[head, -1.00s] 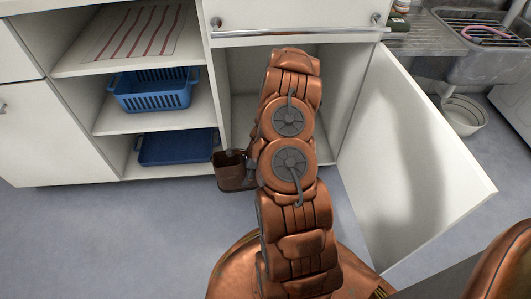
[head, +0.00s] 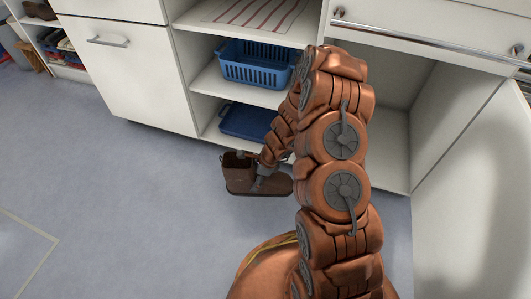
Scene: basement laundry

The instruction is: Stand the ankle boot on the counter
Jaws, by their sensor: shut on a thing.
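The brown ankle boot (head: 238,181) is in my gripper (head: 262,180), in front of the lower shelves. Its open top is at the left and faces up, and its toe points right. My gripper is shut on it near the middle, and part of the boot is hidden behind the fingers. The boot appears held above the floor, though its exact height is hard to tell. The counter top is not visible in the head view now.
A blue basket (head: 254,66) and a blue tray (head: 247,122) sit on the open shelves. An open cabinet door (head: 480,205) stands at the right. White drawers (head: 135,75) are at the left. Grey floor (head: 120,210) is clear at the left.

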